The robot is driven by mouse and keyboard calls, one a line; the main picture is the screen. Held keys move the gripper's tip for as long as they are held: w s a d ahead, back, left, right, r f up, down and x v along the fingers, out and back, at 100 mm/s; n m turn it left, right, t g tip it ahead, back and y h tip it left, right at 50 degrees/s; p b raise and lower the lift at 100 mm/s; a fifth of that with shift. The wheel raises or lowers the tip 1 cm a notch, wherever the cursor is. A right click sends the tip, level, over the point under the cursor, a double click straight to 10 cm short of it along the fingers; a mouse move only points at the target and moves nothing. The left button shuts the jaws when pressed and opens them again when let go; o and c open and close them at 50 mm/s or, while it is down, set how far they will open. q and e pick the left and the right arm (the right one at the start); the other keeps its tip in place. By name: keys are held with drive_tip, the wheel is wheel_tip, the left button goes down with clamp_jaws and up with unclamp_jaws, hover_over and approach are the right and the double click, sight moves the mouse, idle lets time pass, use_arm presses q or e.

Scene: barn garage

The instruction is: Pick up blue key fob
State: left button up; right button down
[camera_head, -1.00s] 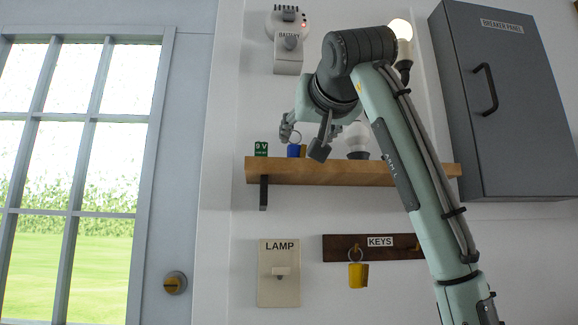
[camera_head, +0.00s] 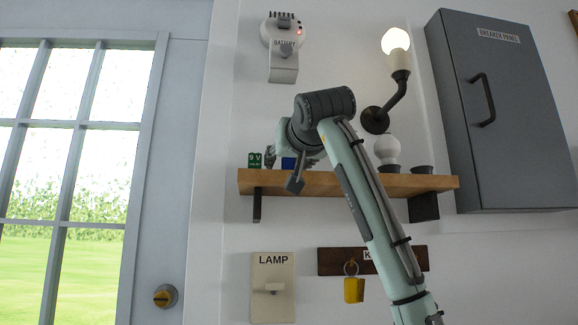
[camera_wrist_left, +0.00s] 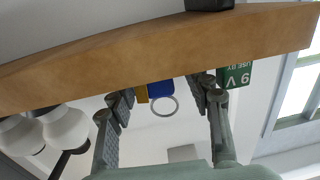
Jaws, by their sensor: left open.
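The blue key fob (camera_head: 289,163) stands on the wooden shelf (camera_head: 345,184), partly hidden behind my left gripper (camera_head: 283,170) in the head view. My left gripper (camera_wrist_left: 163,95) is open there, one finger on each side of the fob. The fob appears between the fingertips; I cannot tell whether they touch it. My right gripper is not in view.
A green 9 V battery (camera_head: 255,160) stands just left of the fob. A white globe (camera_head: 387,149) and a dark cup (camera_head: 422,170) stand further right. A yellow key tag (camera_head: 354,289) hangs below the shelf.

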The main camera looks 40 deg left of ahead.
use_arm(q)
drive_tip(key=c, duration=1.1)
